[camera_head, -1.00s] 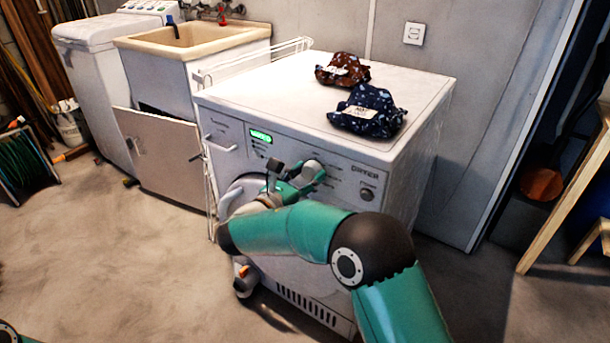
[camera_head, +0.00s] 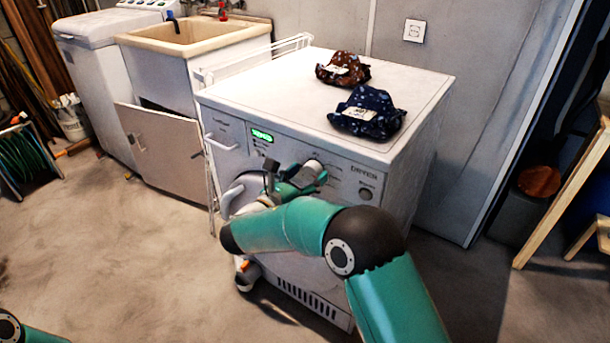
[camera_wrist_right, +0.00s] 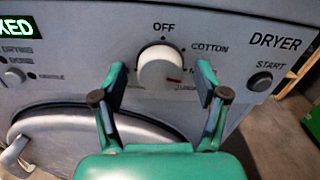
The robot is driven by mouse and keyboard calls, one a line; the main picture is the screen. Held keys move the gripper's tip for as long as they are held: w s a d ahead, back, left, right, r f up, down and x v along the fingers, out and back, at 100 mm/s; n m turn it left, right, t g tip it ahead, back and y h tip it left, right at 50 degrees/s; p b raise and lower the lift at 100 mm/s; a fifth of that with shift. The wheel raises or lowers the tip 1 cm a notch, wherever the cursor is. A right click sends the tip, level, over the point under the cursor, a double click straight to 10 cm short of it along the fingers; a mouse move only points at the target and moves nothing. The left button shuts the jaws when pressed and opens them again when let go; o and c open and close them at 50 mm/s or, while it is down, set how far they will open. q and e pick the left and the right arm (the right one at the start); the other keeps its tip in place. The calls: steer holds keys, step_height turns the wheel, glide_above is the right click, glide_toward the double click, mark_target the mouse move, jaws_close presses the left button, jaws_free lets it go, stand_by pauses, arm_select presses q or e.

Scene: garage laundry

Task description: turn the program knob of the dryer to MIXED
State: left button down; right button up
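The dryer (camera_head: 285,85) is white, with its control panel facing me. In the right wrist view, the round white program knob (camera_wrist_right: 160,67) sits below the word OFF, with COTTON to its upper right. A red mark on the knob points to the lower right; the label there is partly hidden by a finger. The green display (camera_wrist_right: 18,29) is cut off and shows "XED". My right gripper (camera_wrist_right: 161,78) is open, one finger on each side of the knob, with a visible gap on both sides. My left gripper is out of view.
The START button (camera_wrist_right: 260,81) is right of the knob. The round door (camera_wrist_right: 55,135) with its handle (camera_wrist_right: 14,150) is below. Two patterned cloth bundles, brown (camera_head: 342,69) and dark blue (camera_head: 367,113), lie on the dryer top. A sink (camera_head: 190,38) stands left.

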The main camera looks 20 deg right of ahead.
steer(key=v, duration=1.2)
stand_by(0.4)
